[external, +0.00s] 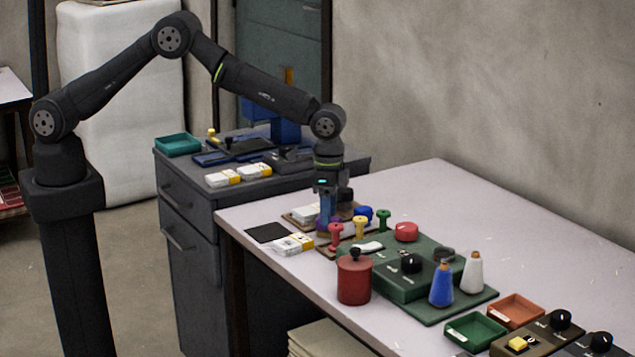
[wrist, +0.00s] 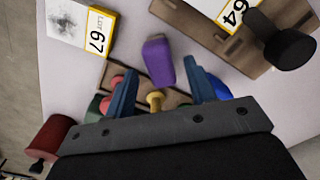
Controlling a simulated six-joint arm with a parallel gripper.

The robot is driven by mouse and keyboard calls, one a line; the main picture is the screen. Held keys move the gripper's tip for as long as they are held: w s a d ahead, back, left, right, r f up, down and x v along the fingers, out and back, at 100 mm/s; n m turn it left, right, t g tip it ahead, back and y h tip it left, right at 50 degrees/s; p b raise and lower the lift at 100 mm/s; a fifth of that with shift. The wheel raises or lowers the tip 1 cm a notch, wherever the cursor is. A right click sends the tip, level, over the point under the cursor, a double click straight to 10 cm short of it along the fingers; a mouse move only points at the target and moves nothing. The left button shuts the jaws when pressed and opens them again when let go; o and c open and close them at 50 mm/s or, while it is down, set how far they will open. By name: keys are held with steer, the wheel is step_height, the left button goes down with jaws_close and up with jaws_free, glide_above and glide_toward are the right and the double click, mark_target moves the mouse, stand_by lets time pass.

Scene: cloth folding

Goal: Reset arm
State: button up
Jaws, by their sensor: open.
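My gripper (external: 327,205) hangs pointing down over the near left end of the white table (external: 450,190). In the wrist view my gripper (wrist: 159,62) has its two blue fingers spread wide apart, with nothing clamped. A purple block (wrist: 157,62) shows between and just beyond the fingertips; whether they touch it is hard to tell. A yellow peg (wrist: 155,101) shows between the fingers, in a brown rack with red and green pegs. In the external view my gripper partly hides the purple block. No cloth is clearly visible.
White labelled boxes (external: 290,244) and a black square (external: 266,232) lie near the left edge. A red canister (external: 354,278), a green panel (external: 400,285) and blue (external: 441,286) and white (external: 473,272) bottles stand rightward. A grey cabinet (external: 190,235) stands behind. The far tabletop is clear.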

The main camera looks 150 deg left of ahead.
steer(key=w+d+r, duration=0.3)
steer(key=d+r, duration=0.5)
steer(key=d, duration=0.4)
steer(key=w+d+f+m, duration=0.1)
steer(key=d+f+m, duration=0.15)
steer(key=d, duration=0.65)
steer(key=w+d+f+m, duration=0.2)
steer(key=d+f, duration=0.1)
steer(key=d, duration=0.7)
steer(key=s+d+f+m, duration=0.2)
steer(key=s+d+f, duration=0.15)
steer(key=d, duration=0.65)
steer(key=s+d+f+m, duration=0.2)
steer(key=s+d+m, duration=0.15)
steer(key=d, duration=0.75)
steer(key=shift+w+a+r+n, duration=0.15)
steer(key=shift+w+a+n, duration=0.25)
steer(key=shift+a, duration=0.5)
steer(key=shift+w+a+r+n, duration=0.1)
steer(key=shift+w+a+n, duration=0.1)
steer(key=shift+a+n, duration=0.55)
steer(key=shift+w+a+r+n, duration=0.15)
steer(key=shift+w+a+n, duration=0.2)
steer(key=shift+a, duration=0.7)
steer(key=shift+d, duration=0.1)
